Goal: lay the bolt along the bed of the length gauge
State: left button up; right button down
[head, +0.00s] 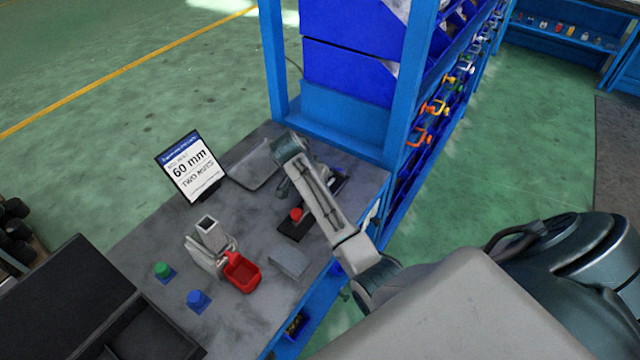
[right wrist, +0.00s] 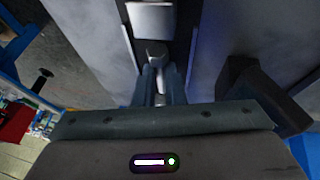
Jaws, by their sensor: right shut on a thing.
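In the right wrist view my right gripper (right wrist: 158,78) is shut on the bolt. The bolt's grey head (right wrist: 157,52) shows just beyond the fingertips, and part of its shank shows between the fingers. Ahead of it is a dark channel with a pale block (right wrist: 151,20), which looks like the bed of the length gauge. The bolt lies over this channel; whether it touches the bed I cannot tell. In the head view my right arm covers most of the gauge and hides the bolt and fingertips. My left gripper is in neither view.
A sign (head: 192,167) reading 60 mm, two nuts stands on the grey bench. A blue rack post (head: 272,60) rises behind.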

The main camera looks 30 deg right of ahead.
jog(key=c, duration=1.8)
grip_release()
jog(key=shift+f, duration=0.1)
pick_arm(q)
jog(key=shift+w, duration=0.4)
